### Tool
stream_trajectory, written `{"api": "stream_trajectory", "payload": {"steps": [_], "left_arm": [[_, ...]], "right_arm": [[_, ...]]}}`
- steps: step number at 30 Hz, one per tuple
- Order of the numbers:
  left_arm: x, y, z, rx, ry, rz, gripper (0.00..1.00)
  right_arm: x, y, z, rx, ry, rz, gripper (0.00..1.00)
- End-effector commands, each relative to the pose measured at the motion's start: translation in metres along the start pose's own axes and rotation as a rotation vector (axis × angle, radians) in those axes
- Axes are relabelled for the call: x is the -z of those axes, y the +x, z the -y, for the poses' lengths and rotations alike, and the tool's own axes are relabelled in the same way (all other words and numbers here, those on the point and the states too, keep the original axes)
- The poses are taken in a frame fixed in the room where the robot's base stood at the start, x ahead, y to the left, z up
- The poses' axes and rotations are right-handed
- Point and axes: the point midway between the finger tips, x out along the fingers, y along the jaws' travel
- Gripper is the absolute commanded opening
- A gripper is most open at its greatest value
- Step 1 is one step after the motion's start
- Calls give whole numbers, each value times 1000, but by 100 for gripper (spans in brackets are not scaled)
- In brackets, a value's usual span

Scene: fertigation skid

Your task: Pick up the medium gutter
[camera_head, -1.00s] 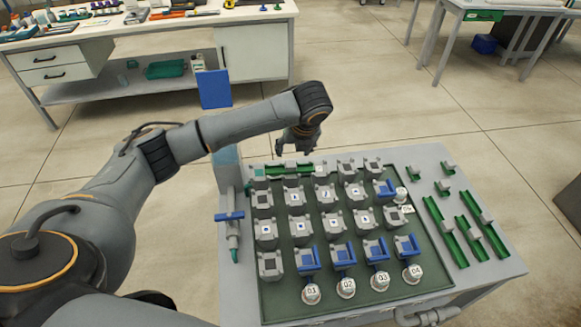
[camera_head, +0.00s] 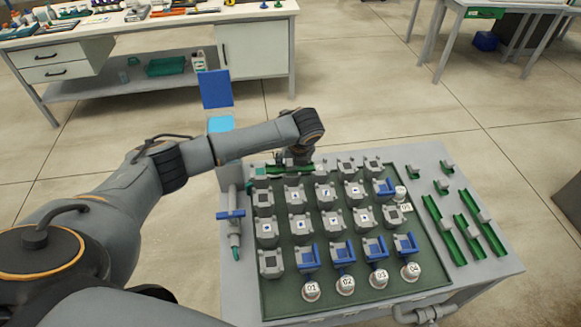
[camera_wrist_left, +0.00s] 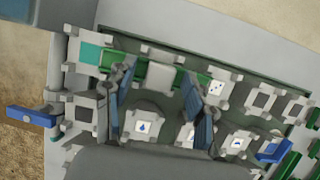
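A green gutter with a grey block on its middle lies in the back row of the module board in the head view (camera_head: 272,171). It also shows in the left wrist view (camera_wrist_left: 139,70), where its grey block (camera_wrist_left: 165,78) sits between and beyond the finger pads. My left gripper (camera_head: 296,162) is low over this gutter. In the left wrist view its fingers (camera_wrist_left: 166,100) are spread wide, with visible gaps to the block. Contact cannot be seen. Other green gutters, long (camera_head: 467,241) and short (camera_head: 443,187), lie on the right of the table. My right gripper is not in view.
Grey modules (camera_head: 325,193) fill the dark green board (camera_head: 412,288), with blue clips and numbered white caps along its front. A blue-handled valve pipe (camera_head: 233,217) stands at the left edge. A grey pipe (camera_head: 428,314) runs along the front. A workbench (camera_head: 250,50) stands behind.

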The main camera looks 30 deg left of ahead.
Motion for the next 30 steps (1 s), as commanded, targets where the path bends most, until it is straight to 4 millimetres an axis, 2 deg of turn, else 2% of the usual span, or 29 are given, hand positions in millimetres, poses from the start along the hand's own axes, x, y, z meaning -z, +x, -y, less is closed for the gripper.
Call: {"api": "stream_trajectory", "payload": {"steps": [1, 7, 20, 26, 30], "left_arm": [[0, 0, 0, 0, 0, 0, 40], [0, 0, 0, 0, 0, 0, 0], [-4, -8, 0, 3, -1, 1, 0], [-12, -34, 0, 5, 0, 2, 0], [-1, -70, 7, 8, 3, 3, 0]], "right_arm": [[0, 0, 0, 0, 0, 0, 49], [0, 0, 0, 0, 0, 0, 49], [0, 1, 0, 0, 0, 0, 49], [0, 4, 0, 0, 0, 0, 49], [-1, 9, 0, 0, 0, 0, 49]]}}
